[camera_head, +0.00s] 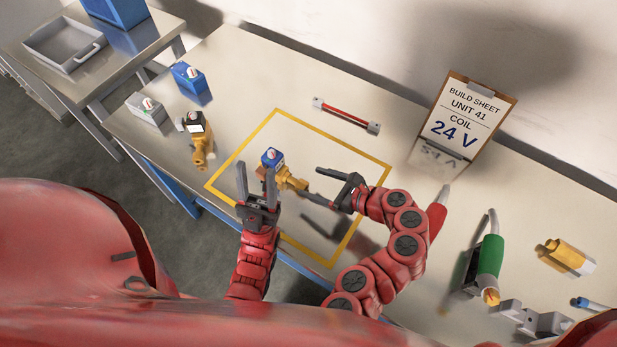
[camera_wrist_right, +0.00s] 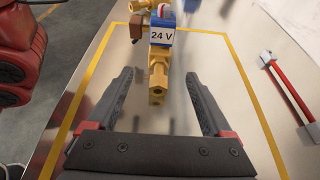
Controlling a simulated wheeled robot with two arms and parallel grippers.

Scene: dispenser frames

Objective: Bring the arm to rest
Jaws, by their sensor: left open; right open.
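A brass valve (camera_head: 288,180) with a blue coil (camera_head: 272,158) stands inside the yellow outlined square on the bench. In the right wrist view the blue coil (camera_wrist_right: 161,37) reads "24 V", with the brass valve body (camera_wrist_right: 158,80) in front of it. My left gripper (camera_head: 256,168) is open and empty, its fingers pointing up just in front of the coil; I cannot tell how close. My right gripper (camera_head: 322,184) is open, to the right of the valve and facing it. In the wrist view its fingers (camera_wrist_right: 158,82) are spread, with nothing clamped between them.
A blue coil (camera_head: 188,80), a grey coil (camera_head: 146,108) and another brass valve (camera_head: 199,145) stand at the left. A red-barred tool (camera_head: 346,116) lies behind the square. A build sheet (camera_head: 464,112) reads "24 V". A green-handled tool (camera_head: 490,256) and yellow part (camera_head: 565,256) are at right.

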